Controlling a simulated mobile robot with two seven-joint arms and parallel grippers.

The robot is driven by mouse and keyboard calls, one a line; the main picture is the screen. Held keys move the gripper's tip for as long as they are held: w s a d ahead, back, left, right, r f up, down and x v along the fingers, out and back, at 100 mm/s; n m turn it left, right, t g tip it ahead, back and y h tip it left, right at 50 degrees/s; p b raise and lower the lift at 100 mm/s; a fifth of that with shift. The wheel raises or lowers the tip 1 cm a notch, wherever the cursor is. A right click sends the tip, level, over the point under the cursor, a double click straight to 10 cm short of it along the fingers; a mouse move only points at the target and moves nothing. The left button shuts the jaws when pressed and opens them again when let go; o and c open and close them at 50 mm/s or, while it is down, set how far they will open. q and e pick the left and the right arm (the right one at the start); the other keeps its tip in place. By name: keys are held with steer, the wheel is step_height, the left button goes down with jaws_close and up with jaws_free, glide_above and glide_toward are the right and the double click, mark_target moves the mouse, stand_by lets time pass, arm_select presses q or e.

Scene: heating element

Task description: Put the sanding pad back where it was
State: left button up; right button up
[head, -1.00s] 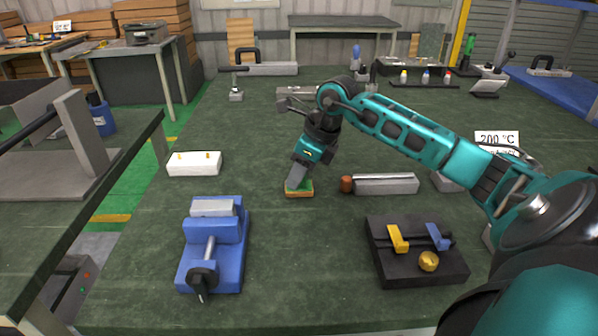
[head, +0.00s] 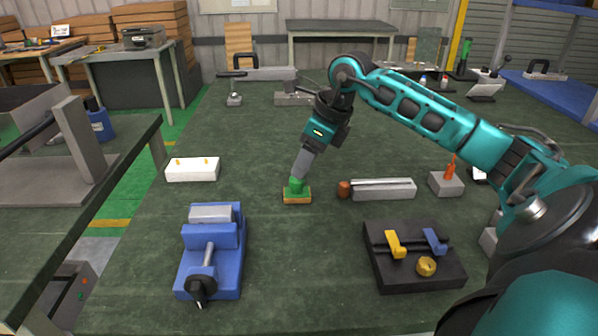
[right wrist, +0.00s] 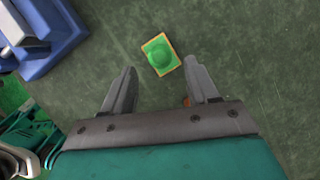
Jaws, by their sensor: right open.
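The sanding pad (head: 297,194) has a green knob and top on an orange-brown base. It lies flat on the dark green table in the middle of the head view, and it shows from above in the right wrist view (right wrist: 161,55). My right gripper (head: 301,168) is just above the pad, pointing down. In the right wrist view the two fingers of the right gripper (right wrist: 160,85) are spread wide with nothing between them, and the pad is beyond the fingertips. My left gripper is not in view.
A white block (head: 192,169) lies left of the pad. A grey bar with a copper-coloured end (head: 382,189) lies close on the right. A blue vise (head: 211,250) and a black fixture (head: 413,255) stand nearer. The table between them is clear.

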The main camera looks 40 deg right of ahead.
steer(key=v, duration=0.6)
steer(key=shift+r, duration=0.1)
stand_by(0.3)
